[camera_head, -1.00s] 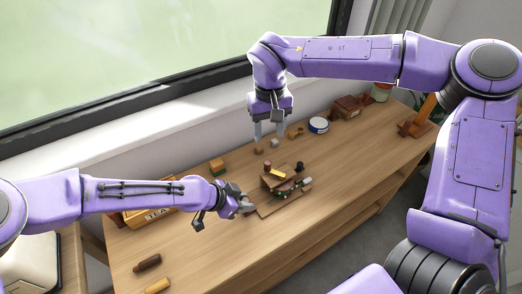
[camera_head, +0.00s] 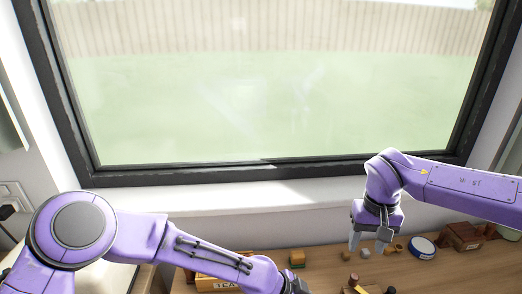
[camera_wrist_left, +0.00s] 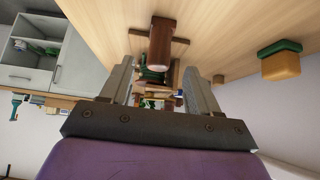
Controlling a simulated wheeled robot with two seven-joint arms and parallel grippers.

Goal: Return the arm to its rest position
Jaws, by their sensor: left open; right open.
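My right gripper (camera_head: 367,244) is open and empty, pointing down above the back of the wooden desk. Small wooden blocks (camera_head: 365,253) show beside its fingertips. My left gripper (camera_wrist_left: 160,68) has its fingers spread apart in the left wrist view, with nothing clearly gripped. The structure (camera_head: 370,288) is only partly visible at the bottom edge.
The window sill (camera_head: 230,202) runs behind.

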